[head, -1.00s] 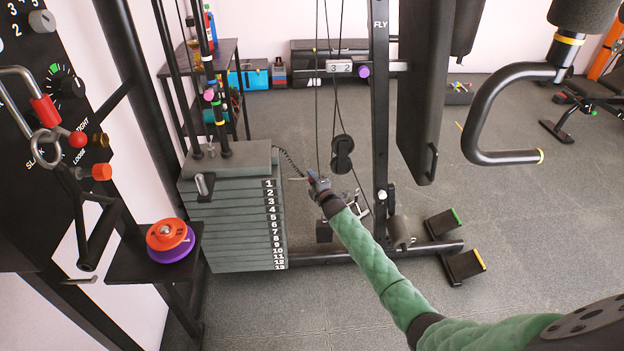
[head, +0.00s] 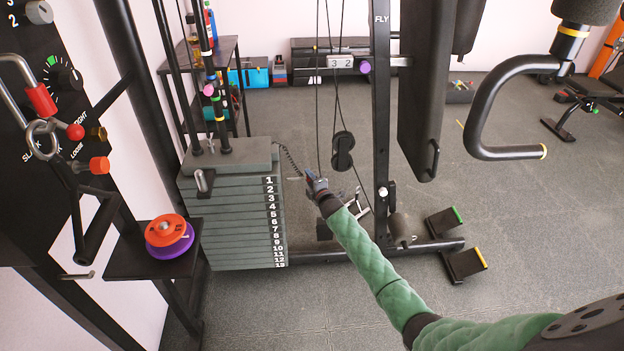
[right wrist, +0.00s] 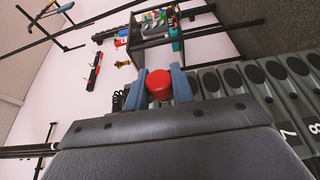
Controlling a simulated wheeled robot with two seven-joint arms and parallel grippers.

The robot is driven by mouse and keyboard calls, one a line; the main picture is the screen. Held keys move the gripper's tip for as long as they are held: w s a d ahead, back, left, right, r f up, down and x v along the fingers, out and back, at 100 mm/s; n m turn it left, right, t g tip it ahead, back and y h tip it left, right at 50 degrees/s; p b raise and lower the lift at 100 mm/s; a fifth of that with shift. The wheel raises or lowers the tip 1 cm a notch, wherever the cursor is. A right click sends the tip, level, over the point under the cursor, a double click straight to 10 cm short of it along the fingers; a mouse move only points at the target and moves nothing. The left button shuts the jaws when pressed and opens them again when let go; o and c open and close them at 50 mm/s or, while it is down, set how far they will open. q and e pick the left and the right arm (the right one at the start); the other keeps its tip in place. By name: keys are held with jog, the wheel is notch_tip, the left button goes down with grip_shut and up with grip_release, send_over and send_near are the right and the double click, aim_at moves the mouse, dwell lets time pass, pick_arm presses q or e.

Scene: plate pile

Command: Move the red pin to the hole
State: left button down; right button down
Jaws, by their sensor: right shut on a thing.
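The red pin's round head (right wrist: 160,85) sits between the two blue fingers of my right gripper (right wrist: 165,84) in the right wrist view. In the head view my right gripper (head: 315,182) is shut on it, to the right of the plate pile (head: 232,222). A thin shaft (head: 296,178) shows left of the fingers, pointing at the pile and apart from it. The pile's plates are numbered from 1 at the top; dark round holes (right wrist: 232,77) show on them in the right wrist view. Which hole the shaft faces, I cannot tell. My left gripper is out of view.
A coiled cord (head: 287,158) hangs between the pile and my right gripper. A cable pulley (head: 342,150) and a black upright (head: 381,120) stand right of it. A small shelf (head: 130,262) with orange and purple discs (head: 168,236) is at the left.

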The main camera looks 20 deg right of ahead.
aim_at(289, 179)
jog(key=shift+a, duration=0.25)
jog(key=shift+w+a, duration=0.1)
jog(key=shift+w+a, duration=0.15)
jog(key=shift+a, duration=0.2)
jog(key=shift+w+a+b, duration=0.3)
jog(key=shift+a+b, duration=0.05)
jog(key=shift+a, duration=0.65)
jog(key=shift+w+a+b, duration=0.25)
jog(key=shift+a+b, duration=0.15)
jog(key=shift+a, duration=0.6)
jog(key=shift+w+a+b, duration=0.3)
jog(key=shift+a+b, duration=0.05)
jog(key=shift+a, duration=0.65)
dwell(1.5)
jog(key=c, duration=1.1)
grip_release()
jog(key=shift+s+d, duration=0.15)
jog(key=shift+s, duration=1.8)
jog(key=shift+s+d, duration=0.15)
jog(key=shift+s, duration=1.8)
